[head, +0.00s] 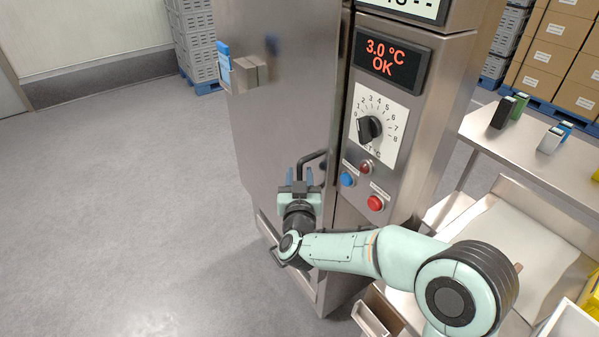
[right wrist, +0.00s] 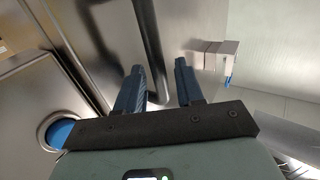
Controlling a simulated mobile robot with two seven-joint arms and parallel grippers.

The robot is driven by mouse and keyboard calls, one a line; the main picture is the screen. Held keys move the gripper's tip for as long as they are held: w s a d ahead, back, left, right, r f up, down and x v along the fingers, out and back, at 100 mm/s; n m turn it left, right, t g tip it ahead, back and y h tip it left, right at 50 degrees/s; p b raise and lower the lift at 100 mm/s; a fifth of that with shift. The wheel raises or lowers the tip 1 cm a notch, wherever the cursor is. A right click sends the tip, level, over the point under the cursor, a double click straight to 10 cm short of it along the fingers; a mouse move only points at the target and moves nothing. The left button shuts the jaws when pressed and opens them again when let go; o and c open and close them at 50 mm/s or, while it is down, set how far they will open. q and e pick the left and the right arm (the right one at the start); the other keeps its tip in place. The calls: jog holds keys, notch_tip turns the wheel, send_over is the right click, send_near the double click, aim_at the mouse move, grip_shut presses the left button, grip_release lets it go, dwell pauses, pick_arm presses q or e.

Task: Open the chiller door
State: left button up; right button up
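The chiller door (head: 285,100) is a tall stainless steel panel on the left of the cabinet front, and it looks shut. Its dark bar handle (head: 314,156) stands out near the door's right edge. My right gripper (head: 300,187) is at the handle, partly hiding its lower part. In the right wrist view the handle (right wrist: 148,45) runs down between the two blue fingers of the gripper (right wrist: 158,85). The fingers are apart, with visible room beside the bar; I see no clear grip on it. My left gripper is out of view.
Right of the door are a dial (head: 370,128), a blue button (head: 347,179) and a red button (head: 375,203). A steel table (head: 540,150) with small containers stands at the right. The grey floor (head: 130,200) left of the chiller is clear.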

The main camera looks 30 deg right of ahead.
jog(key=shift+w+d, duration=0.3)
jog(key=shift+w, duration=0.2)
grip_shut()
jog(key=shift+a, duration=0.15)
